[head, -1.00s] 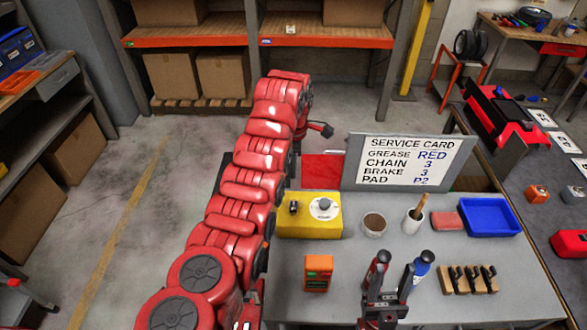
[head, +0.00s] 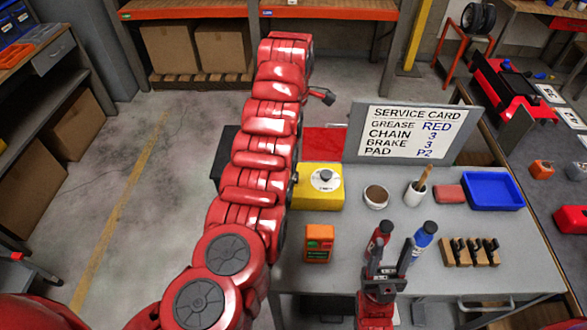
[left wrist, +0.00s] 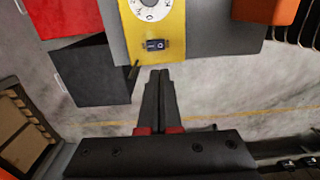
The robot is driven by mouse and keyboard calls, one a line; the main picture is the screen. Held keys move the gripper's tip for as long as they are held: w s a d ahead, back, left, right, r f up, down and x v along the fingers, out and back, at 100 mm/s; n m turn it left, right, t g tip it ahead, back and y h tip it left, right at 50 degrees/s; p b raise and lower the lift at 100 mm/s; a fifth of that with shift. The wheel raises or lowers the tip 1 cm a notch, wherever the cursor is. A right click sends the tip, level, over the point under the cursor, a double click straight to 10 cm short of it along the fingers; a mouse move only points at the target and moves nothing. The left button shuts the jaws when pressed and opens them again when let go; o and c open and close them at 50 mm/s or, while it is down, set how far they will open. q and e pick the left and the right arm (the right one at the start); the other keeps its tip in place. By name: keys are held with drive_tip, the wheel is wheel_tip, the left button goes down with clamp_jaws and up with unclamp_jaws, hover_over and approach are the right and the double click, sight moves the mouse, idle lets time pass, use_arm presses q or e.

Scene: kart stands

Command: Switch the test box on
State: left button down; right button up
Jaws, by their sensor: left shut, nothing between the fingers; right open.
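The yellow test box (head: 308,197) stands at the left rear of the grey table, with a round white dial (head: 326,180) on top. My left arm covers its left edge in the head view. In the left wrist view the yellow box (left wrist: 168,32) shows its dial (left wrist: 151,8) and a small dark switch (left wrist: 156,44). My left gripper (left wrist: 160,72) is shut and empty; in that view its tips are just below the switch, apart from it in the picture. My right gripper (head: 390,258) is open and empty at the table's front, before a red bottle and a blue bottle.
A cup (head: 376,197), a brush pot (head: 414,194) and a blue tray (head: 492,191) stand to the right. A dark block (left wrist: 92,72) is beside the table.

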use_arm(q)
drive_tip(key=f, duration=0.1)
hover_over(294, 179)
wheel_tip(294, 179, down, 4)
wheel_tip(294, 179, down, 7)
drive_tip(key=p, duration=0.4)
drive_tip(key=shift+s+f, duration=0.1)
drive_tip(key=shift+f, duration=0.9)
